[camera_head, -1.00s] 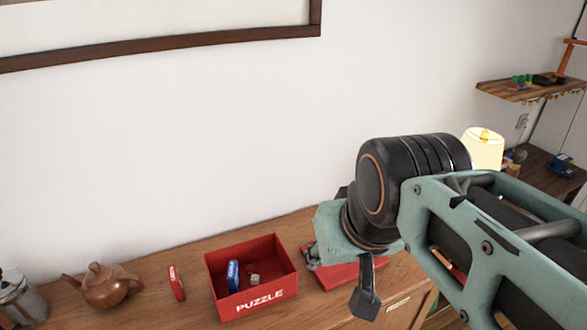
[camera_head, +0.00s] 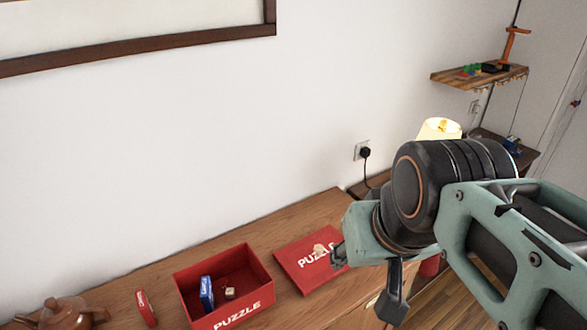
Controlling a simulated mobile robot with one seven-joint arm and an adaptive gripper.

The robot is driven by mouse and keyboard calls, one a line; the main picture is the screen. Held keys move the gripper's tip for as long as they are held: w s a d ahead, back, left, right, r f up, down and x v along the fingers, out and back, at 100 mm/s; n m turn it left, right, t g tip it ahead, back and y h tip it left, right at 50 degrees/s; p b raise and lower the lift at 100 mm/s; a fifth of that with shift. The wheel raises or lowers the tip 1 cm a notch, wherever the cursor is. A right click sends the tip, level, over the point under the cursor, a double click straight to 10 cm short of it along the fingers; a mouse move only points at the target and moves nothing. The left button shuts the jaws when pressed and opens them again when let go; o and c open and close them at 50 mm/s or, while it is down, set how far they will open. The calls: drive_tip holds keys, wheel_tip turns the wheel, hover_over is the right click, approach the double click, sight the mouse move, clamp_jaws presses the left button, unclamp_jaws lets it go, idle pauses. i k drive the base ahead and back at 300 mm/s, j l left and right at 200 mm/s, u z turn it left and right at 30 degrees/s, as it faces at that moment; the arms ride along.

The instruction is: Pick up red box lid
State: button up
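The red box lid (camera_head: 297,279) lies flat on the wooden cabinet top, right of the open red puzzle box (camera_head: 232,304). White "PUZZLE" lettering shows on the lid, and a small beige item appears on or just above it. My gripper (camera_head: 367,281) is at the lid's right side, with its two dark fingers spread apart and nothing visible between them. The left finger overlaps the lid's right edge in the picture; I cannot tell whether it touches. The gripper's body hides part of the cabinet behind it.
Inside the puzzle box are a blue packet (camera_head: 206,293) and a small beige die (camera_head: 230,292). A red packet (camera_head: 146,308) and a brown teapot (camera_head: 66,314) stand farther left. A white wall is behind, with a plug socket (camera_head: 362,151). Bare wood lies behind the lid.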

sight(306, 262)
drive_tip(key=i+l+z, duration=0.1)
drive_tip(key=l, duration=0.3)
drive_tip(key=i+l+z, duration=0.25)
drive_tip(key=i+l, duration=0.15)
drive_tip(key=i+l+z, duration=0.15)
drive_tip(key=l, duration=0.2)
drive_tip(key=i+l+z, duration=0.2)
drive_tip(key=k+j+u, duration=0.2)
drive_tip(key=j, duration=0.15)
drive_tip(key=k+j+u, duration=0.2)
drive_tip(key=j, duration=0.15)
